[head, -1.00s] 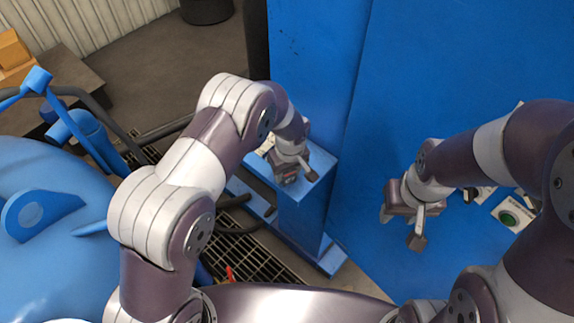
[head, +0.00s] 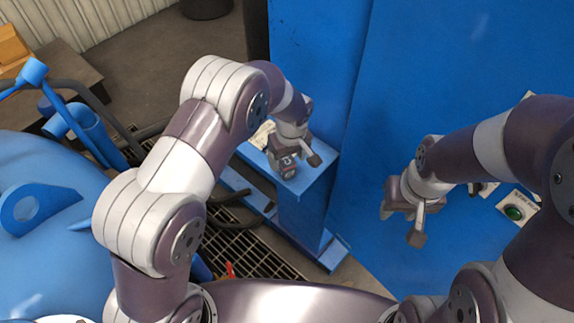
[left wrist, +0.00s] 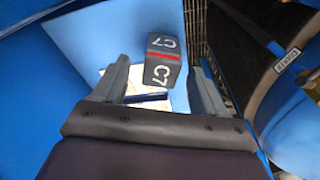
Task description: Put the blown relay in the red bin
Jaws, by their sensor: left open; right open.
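The relay is a dark grey block marked C7 with a red band (left wrist: 163,62). It stands on the top of a narrow blue pedestal; in the head view the relay (head: 286,166) shows just below my left gripper (head: 294,151). In the left wrist view my left gripper (left wrist: 161,64) is open, with the relay between and beyond its fingertips and a gap on both sides. Whether the block is blown cannot be told. My right gripper (head: 404,222) is open and empty in front of the blue cabinet. No red bin can be made out.
A paper with a dark pen (left wrist: 150,98) lies on the pedestal (head: 318,180) beside the relay. The tall blue cabinet (head: 440,90) stands behind, with a green button (head: 514,213) at right. A floor grating (head: 250,250) and a blue vessel (head: 50,180) lie to the left.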

